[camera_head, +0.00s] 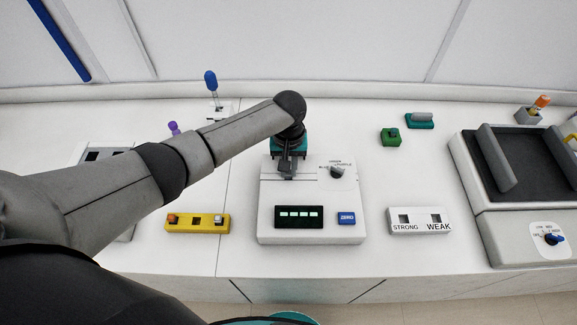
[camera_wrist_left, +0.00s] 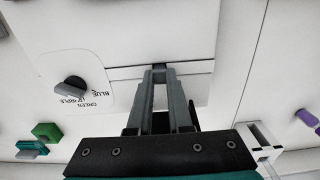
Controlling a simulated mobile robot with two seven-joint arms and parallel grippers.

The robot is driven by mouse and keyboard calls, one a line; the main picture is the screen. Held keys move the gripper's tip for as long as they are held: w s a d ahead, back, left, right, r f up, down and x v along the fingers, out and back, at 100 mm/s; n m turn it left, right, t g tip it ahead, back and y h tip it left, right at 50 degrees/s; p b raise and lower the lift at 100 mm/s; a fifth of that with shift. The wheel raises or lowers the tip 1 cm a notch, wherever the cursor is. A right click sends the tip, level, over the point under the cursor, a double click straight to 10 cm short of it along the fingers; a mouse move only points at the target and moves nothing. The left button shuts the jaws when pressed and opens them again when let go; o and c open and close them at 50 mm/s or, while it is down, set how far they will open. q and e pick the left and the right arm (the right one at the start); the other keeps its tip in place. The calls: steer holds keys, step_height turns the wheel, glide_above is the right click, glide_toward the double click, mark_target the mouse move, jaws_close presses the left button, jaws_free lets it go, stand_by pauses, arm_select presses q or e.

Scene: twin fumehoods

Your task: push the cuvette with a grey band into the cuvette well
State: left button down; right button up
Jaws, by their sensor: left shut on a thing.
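My left gripper (camera_head: 287,172) is over the upper left part of the white instrument (camera_head: 262,228), fingers pointing down. In the left wrist view the gripper (camera_wrist_left: 160,72) is shut, with a small grey piece, the cuvette (camera_wrist_left: 159,67), at its fingertips. Most of the cuvette is hidden by the fingers, and I cannot tell how deep it sits. The cuvette well is hidden beneath the gripper. My right gripper is not in view.
The instrument has a selector knob (camera_head: 337,172), a lit display (camera_head: 298,216) and a blue ZERO button (camera_head: 346,218). A yellow rack (camera_head: 182,227) with two cuvettes stands to the left. A STRONG/WEAK block (camera_head: 420,214), green block (camera_head: 391,137) and black-topped device (camera_head: 530,170) are to the right.

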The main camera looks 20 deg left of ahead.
arm_select(q)
steer(key=shift+f, duration=0.5)
steer(key=c, duration=0.8)
jaws_free()
steer(key=shift+o, duration=0.2)
steer(key=shift+r, duration=0.6)
step_height(320, 180, up, 14)
steer(key=shift+p, duration=0.4)
steer(key=shift+s, duration=0.1)
